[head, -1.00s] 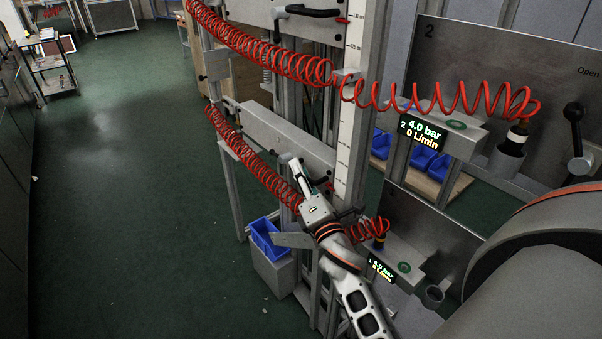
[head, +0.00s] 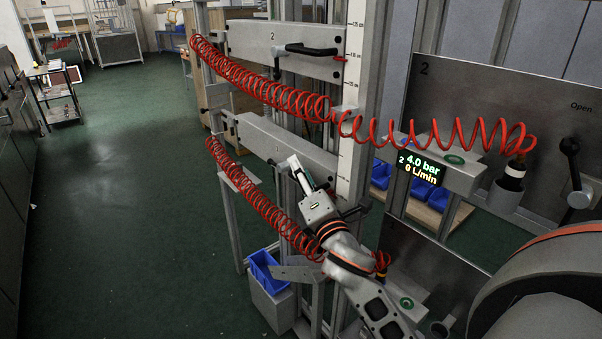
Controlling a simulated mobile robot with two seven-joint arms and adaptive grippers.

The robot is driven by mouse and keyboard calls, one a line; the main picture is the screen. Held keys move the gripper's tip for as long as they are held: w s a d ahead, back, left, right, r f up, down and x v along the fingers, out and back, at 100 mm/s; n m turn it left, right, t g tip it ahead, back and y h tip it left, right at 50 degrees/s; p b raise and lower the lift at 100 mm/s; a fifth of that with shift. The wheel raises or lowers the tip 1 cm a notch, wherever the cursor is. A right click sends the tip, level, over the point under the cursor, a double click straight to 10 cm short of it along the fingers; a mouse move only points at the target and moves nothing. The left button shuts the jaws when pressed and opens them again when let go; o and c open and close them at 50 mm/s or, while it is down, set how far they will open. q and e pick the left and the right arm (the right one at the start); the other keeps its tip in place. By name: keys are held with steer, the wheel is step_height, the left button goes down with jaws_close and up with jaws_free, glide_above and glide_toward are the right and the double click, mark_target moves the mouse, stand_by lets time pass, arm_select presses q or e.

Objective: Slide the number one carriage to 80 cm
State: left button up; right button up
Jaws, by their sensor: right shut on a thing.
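The number one carriage (head: 262,140) is the lower grey horizontal plate on the upright frame, below a similar plate marked 2. My right gripper (head: 303,178) is at the right part of its front, shut on what appears to be its handle. The handle is mostly hidden by the gripper. A white scale strip (head: 345,162) runs up the post just right of the carriage. My left gripper is out of view.
The number two carriage (head: 255,45), with a black handle, sits above. Red coiled hoses (head: 262,85) hang in front of the frame. A blue bin (head: 266,272) stands low beside the frame. A panel marked 2 (head: 470,110) is at right.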

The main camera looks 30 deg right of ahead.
steer(key=shift+a+r, duration=0.15)
steer(key=shift+r, duration=0.1)
steer(key=b+v, duration=0.1)
steer(key=v, duration=0.8)
stand_by(0.7)
steer(key=shift+f, duration=0.1)
